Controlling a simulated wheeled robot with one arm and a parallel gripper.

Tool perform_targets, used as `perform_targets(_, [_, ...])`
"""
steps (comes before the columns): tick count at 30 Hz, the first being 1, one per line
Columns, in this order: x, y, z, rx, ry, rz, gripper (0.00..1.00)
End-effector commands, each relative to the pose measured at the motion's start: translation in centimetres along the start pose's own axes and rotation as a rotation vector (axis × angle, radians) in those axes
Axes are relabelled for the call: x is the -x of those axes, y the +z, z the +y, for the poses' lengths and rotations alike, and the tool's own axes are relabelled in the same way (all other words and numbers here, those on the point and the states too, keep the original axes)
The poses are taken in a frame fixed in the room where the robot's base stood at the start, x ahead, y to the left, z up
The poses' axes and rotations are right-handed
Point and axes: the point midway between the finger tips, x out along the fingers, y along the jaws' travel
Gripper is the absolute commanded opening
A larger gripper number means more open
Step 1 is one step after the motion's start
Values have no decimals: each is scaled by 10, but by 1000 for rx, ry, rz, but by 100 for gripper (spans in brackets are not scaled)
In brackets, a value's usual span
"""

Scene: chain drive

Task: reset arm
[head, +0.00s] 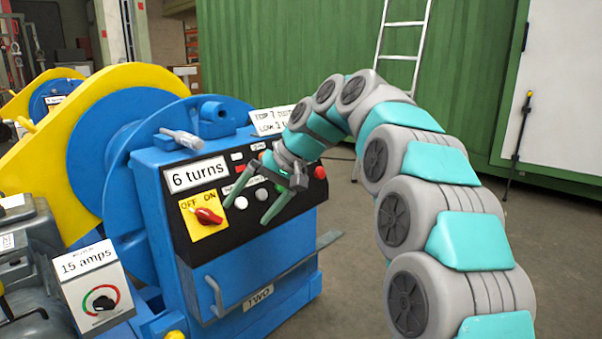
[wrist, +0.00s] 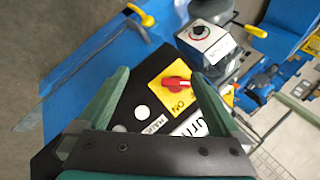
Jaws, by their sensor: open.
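My gripper (head: 252,190) is in front of the black control panel (head: 276,207) of the blue machine. Its two green fingers are apart with nothing between them. In the wrist view my gripper (wrist: 165,85) frames a red rotary switch (wrist: 177,83) on a yellow plate. In the head view the red switch (head: 208,215) sits under the OFF and ON labels, left of the fingers. The fingers look apart from the switch; whether they touch the panel I cannot tell. My arm arches in from the right.
A "6 turns" sign (head: 196,175) and several buttons are on the panel. A "15 amps" box (head: 95,287) with a dial stands at lower left. A ladder (head: 403,40) leans on the green container (head: 290,50).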

Motion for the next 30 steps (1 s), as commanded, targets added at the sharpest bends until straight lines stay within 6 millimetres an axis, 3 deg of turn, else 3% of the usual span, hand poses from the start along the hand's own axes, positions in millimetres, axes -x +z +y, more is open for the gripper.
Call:
perform_targets(14, [25,167,86,-125,252,-100,100])
perform_targets(30, [32,401,194,-269,551,-231,100])
